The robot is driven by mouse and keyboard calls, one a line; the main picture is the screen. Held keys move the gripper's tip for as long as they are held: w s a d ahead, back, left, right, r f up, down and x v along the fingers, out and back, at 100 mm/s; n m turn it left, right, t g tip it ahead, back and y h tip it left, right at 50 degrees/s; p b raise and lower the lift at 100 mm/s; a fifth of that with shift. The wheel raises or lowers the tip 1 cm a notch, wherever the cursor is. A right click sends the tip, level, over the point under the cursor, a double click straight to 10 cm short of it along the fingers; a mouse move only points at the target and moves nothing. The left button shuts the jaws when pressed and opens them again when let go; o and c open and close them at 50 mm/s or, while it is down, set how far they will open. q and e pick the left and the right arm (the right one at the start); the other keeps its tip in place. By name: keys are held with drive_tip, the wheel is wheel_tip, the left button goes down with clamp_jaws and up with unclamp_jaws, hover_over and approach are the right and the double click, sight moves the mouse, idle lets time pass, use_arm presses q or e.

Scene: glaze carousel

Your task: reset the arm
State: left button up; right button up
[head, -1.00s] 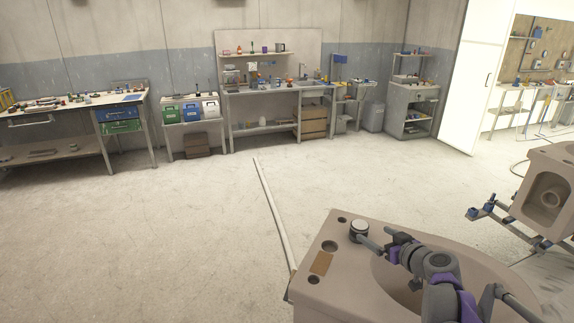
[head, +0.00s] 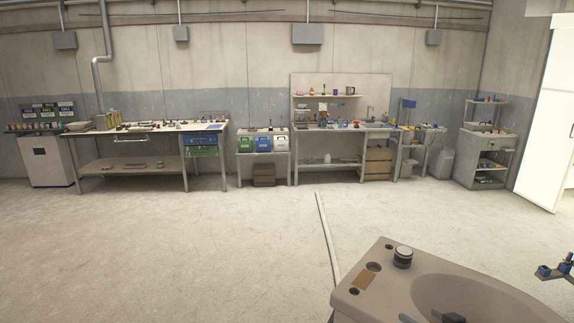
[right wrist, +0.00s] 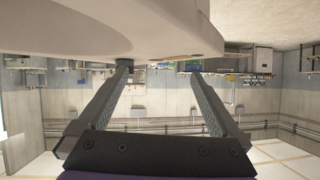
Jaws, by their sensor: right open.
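My right gripper (head: 422,316) shows only in part at the bottom edge of the head view, in front of the pale ceramic basin. In the right wrist view, the right gripper (right wrist: 160,75) has its two fingers wide apart with nothing between them. The pale basin (head: 385,290) stands at the lower right of the head view, with a round dark-banded knob (head: 403,257) on its rim. The basin's pale body also fills the upper left of the right wrist view (right wrist: 80,30), close to the fingertips. Most of my right arm is out of frame. My left gripper is not in view.
A long pale strip (head: 326,235) runs along the floor toward the basin. Blue clamp-like parts (head: 555,269) show at the right edge. Workbenches (head: 130,128) and a shelf cart (head: 487,145) line the far wall. The floor at left and middle is clear.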

drive_tip(key=s+a+f+g, duration=0.2)
drive_tip(key=s+a+f, duration=0.15)
drive_tip(key=a, duration=0.45)
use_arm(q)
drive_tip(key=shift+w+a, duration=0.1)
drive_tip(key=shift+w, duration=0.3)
use_arm(e)
drive_tip(key=s+a+f+g+h, duration=0.1)
drive_tip(key=s+a+f+g, duration=0.1)
drive_tip(key=s, duration=0.7)
drive_tip(key=s+a+f+m+g+h, duration=0.1)
drive_tip(key=s+a+f, duration=0.4)
drive_tip(key=s, duration=0.5)
drive_tip(key=shift+s+g, duration=0.3)
drive_tip(key=shift+g, duration=0.5)
